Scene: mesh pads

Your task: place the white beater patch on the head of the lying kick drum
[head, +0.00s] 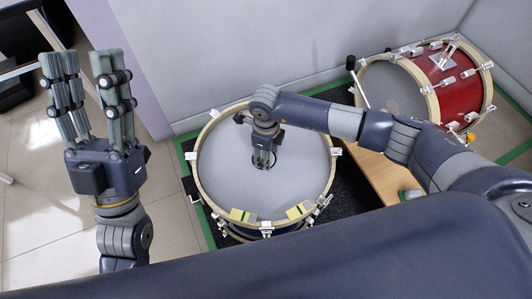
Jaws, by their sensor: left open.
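The lying kick drum (225,180) rests on the floor mat with its pale grey head facing up, inside a light wooden hoop with metal claws. My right gripper (263,163) points down at the middle of this head, close to or touching it. A small dark-edged round shape shows under its fingers. I cannot tell whether this is the white beater patch, which may be hidden by the gripper. My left gripper (84,62) is open and empty, raised over the tiled floor left of the drum, fingers pointing up the picture.
A red drum (455,79) lies on its side at the upper right, with a dark-tipped beater (351,63) near it. A wooden board (385,178) is right of the drum. Grey walls close off the back.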

